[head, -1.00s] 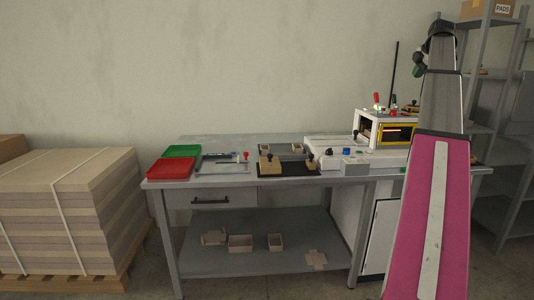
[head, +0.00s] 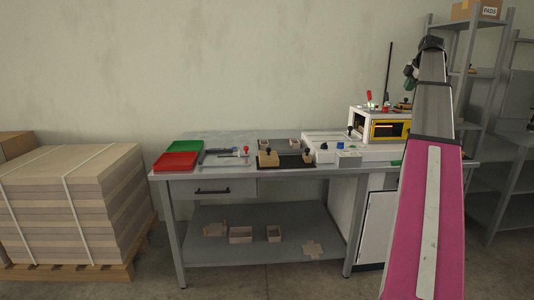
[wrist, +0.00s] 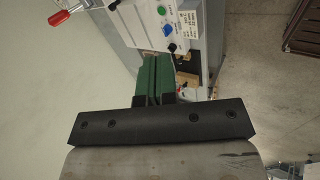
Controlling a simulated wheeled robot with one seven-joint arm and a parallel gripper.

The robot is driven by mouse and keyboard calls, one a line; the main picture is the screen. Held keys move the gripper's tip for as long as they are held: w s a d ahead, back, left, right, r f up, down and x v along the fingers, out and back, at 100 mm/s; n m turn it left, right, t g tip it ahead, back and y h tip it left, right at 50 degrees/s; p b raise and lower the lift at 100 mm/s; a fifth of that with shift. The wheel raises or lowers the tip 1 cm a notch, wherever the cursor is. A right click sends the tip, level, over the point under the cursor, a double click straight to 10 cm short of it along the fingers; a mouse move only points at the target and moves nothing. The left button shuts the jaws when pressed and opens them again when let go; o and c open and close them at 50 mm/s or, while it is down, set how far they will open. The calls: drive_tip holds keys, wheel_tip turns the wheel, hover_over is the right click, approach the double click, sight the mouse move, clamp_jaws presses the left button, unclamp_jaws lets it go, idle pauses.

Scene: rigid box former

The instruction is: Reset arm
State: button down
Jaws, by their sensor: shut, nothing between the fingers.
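My gripper (wrist: 153,98) shows in the wrist view as two green fingers side by side on a dark mount. The fingers are together with nothing between them. Beyond them in the wrist view lies part of the white machine (wrist: 162,22) with green and blue buttons and a black knob. In the head view my arm rises on the right side, with a magenta link and a grey link above it. The fingers cannot be made out clearly in the head view.
A grey workbench (head: 262,173) holds a red tray (head: 177,162), a green tray (head: 185,147) and a white machine with a yellow-framed opening (head: 389,129). Strapped board stacks (head: 70,205) stand left. A metal shelf (head: 497,190) stands behind my arm at right. Floor in front looks clear.

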drive_tip(key=s+a+f+m+g, duration=0.1)
drive_tip(key=a+f+m, duration=0.2)
drive_tip(key=a+f, duration=0.7)
drive_tip(key=s+a+f+m+g, duration=0.1)
drive_tip(key=s+a+f+m, duration=0.2)
drive_tip(key=f, duration=1.2)
drive_tip(key=a+f+m+g, duration=0.1)
drive_tip(key=a+f+m, duration=0.2)
drive_tip(key=a+f, duration=0.75)
drive_tip(key=s+a+f+m+g, duration=0.1)
drive_tip(key=s+a+f+m, duration=0.2)
drive_tip(key=s+a+f, duration=0.2)
drive_tip(key=s+a+f+m+g, duration=0.1)
drive_tip(key=s+a+f, duration=0.4)
drive_tip(key=s+f, duration=0.5)
drive_tip(key=s+a+f+m+g, duration=0.1)
drive_tip(key=s+a+f+m, duration=0.3)
drive_tip(key=s+f, duration=0.4)
wheel_tip(320, 180, down, 6)
drive_tip(key=shift+s+a+r+m+h, duration=0.2)
drive_tip(key=shift+s+a+m+h, duration=0.15)
drive_tip(key=shift+a, duration=0.55)
